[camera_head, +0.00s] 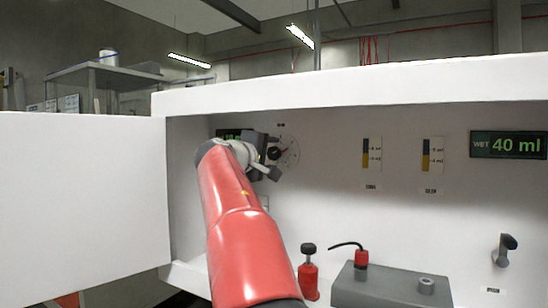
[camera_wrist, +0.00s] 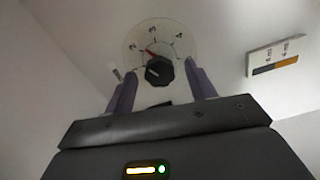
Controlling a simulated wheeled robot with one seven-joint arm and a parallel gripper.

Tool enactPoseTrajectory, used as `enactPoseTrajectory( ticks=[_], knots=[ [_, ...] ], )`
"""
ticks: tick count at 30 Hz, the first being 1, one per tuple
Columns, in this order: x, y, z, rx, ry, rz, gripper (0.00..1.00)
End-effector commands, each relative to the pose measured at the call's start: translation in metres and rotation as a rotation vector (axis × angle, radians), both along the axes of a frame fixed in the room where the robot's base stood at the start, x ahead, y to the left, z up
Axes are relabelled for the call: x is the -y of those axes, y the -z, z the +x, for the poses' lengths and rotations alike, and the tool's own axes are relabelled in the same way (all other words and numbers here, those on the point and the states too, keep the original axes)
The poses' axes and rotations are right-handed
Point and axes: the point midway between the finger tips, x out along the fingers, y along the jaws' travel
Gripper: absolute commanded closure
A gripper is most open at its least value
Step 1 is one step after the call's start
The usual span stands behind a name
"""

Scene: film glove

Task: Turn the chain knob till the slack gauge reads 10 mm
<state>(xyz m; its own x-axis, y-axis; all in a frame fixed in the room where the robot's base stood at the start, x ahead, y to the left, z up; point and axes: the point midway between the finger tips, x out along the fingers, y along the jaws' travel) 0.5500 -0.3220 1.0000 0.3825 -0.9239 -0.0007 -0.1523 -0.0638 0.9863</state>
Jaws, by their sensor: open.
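The black knob (camera_wrist: 159,71) sits at the centre of a pale round dial (camera_wrist: 152,45) marked 2, 3 and 4, with a red pointer near 3. In the head view the dial (camera_head: 290,152) is on the cabinet's back wall, partly covered by my gripper (camera_head: 270,158). In the wrist view my gripper (camera_wrist: 162,76) is open, one purple finger on each side of the knob; contact cannot be told. A dark display with green digits (camera_head: 231,134) is left of the dial, mostly hidden by my arm; its reading is unclear.
An open white door (camera_head: 80,200) stands left of the cabinet. Two level gauges (camera_head: 372,155) (camera_head: 433,155) and a WET display reading 40 ml (camera_head: 508,145) are right of the dial. A red bottle (camera_head: 309,280), a grey box (camera_head: 385,290) and a black lever (camera_head: 506,246) are lower right.

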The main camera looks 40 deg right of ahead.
Motion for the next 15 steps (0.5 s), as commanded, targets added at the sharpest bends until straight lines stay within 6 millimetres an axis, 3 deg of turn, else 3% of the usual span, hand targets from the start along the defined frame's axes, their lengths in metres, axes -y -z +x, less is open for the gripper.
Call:
enactPoseTrajectory(
  ticks=[6,15],
  knots=[
    [-0.034,0.001,-0.013,-0.001,-0.002,-0.001,0.45],
    [-0.046,0.001,-0.019,-0.001,0.001,0.001,0.45]
  ],
)
